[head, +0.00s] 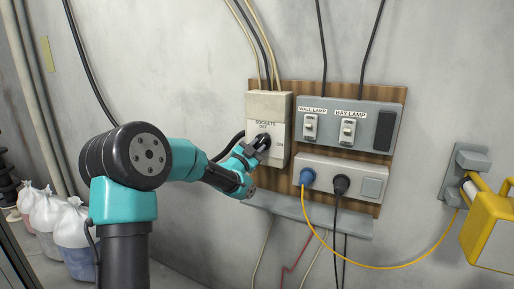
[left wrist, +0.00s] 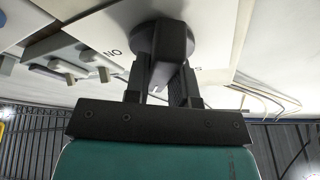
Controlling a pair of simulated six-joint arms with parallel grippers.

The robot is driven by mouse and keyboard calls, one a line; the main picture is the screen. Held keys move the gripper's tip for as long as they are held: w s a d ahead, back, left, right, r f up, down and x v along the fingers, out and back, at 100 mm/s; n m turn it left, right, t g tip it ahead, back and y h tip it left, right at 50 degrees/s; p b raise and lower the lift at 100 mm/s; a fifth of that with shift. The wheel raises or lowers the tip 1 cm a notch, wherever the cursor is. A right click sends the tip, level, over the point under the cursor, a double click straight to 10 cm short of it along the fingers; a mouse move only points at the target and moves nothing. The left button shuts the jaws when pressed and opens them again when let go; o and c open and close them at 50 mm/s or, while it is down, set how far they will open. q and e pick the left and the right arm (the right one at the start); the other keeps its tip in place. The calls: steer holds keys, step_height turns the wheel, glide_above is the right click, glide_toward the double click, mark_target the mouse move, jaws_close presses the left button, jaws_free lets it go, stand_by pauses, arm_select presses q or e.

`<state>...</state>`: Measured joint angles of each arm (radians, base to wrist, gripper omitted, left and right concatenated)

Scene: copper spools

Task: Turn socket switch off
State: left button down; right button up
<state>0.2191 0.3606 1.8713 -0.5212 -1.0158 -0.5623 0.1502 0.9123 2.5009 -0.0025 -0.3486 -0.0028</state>
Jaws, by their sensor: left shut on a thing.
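The sockets switch is a black rotary knob on a cream box (head: 270,106) labelled SOCKETS, with OFF at the top and ON at the right. My left gripper (head: 262,143) is at the knob, its fingers closed around it. In the left wrist view the black knob (left wrist: 162,45) sits between the two fingers of my left gripper (left wrist: 162,85), on its round base against the pale panel. In the head view the fingers partly hide the knob, so its exact pointing direction is hard to tell. My right gripper is not in view.
Right of the box, a grey panel (head: 369,107) holds the wall lamp and bay lamp switches. Below it, a socket strip (head: 325,165) has a blue plug (head: 307,177) and a black plug (head: 341,184). A grey ledge (head: 300,210) runs underneath. A yellow device (head: 490,230) is at far right.

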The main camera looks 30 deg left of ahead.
arm_select(q)
steer(key=n+y, duration=0.1)
steer(key=n, duration=0.2)
steer(key=n+y, duration=0.2)
steer(key=n, duration=0.1)
steer(key=n+y, duration=0.1)
steer(key=n, duration=0.2)
steer(key=shift+d+f+n+t+y, duration=0.1)
steer(key=shift+d+n+t+y, duration=0.1)
steer(key=shift+n+t+y, duration=0.15)
steer(key=c, duration=1)
jaws_free()
steer(key=shift+o, duration=0.2)
steer(key=shift+s, duration=0.15)
steer(key=v, duration=1.7)
steer(key=shift+d+f, duration=0.1)
steer(key=shift+f, duration=0.05)
